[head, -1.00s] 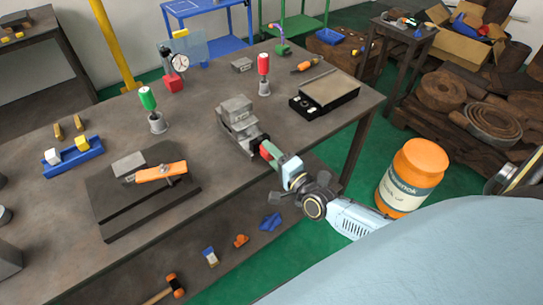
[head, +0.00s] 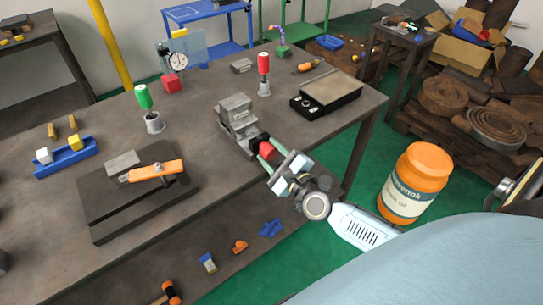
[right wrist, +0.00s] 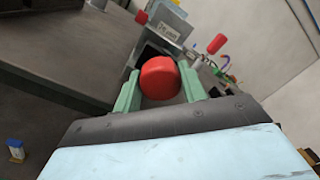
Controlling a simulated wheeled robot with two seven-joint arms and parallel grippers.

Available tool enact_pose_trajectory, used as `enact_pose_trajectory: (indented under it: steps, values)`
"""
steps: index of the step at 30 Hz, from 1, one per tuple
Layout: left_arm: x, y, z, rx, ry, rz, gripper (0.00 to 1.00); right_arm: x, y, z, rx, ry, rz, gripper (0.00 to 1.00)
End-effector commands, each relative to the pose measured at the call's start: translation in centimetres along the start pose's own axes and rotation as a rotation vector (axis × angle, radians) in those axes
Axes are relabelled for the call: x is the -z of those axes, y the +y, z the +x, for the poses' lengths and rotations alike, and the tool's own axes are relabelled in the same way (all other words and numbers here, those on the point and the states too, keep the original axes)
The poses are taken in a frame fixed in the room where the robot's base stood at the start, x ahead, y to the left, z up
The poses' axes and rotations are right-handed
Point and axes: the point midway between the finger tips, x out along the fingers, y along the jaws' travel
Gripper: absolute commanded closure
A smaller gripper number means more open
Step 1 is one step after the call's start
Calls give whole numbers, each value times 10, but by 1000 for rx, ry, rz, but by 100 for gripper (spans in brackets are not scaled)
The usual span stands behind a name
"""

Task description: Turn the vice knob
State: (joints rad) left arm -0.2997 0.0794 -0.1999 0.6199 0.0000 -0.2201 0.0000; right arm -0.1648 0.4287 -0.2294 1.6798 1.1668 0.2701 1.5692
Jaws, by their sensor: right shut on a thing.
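The grey vice (head: 238,122) stands on the table near its front right edge. Its red knob (head: 267,148) faces the front, toward my right gripper. My right gripper (head: 269,152) reaches in from the lower right, with its green fingers on either side of the knob. In the right wrist view the red knob (right wrist: 160,78) sits between the two green fingers (right wrist: 160,92), and the grey vice (right wrist: 165,25) shows behind it. The gripper is shut on the knob. My left gripper is not in view.
A black scale (head: 325,95) stands right of the vice, and a red-handled tool in a holder (head: 264,72) behind it. A dark block with an orange clamp (head: 155,170) lies to the left. An orange jar (head: 414,185) stands right of my right arm.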

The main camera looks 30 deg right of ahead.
Motion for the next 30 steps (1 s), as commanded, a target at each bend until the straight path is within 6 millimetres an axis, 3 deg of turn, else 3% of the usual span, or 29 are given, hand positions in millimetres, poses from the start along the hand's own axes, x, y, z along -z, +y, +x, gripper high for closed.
enact_pose_trajectory:
  steps: [12,27,28,30]
  values:
    - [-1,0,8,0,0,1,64,0,0,0,3,6,167,82]
    - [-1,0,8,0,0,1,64,-1,-1,0,5,6,181,82]
    - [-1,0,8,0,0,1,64,-1,-1,0,5,6,181,56]
    - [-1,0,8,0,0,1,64,0,-1,0,5,6,181,47]
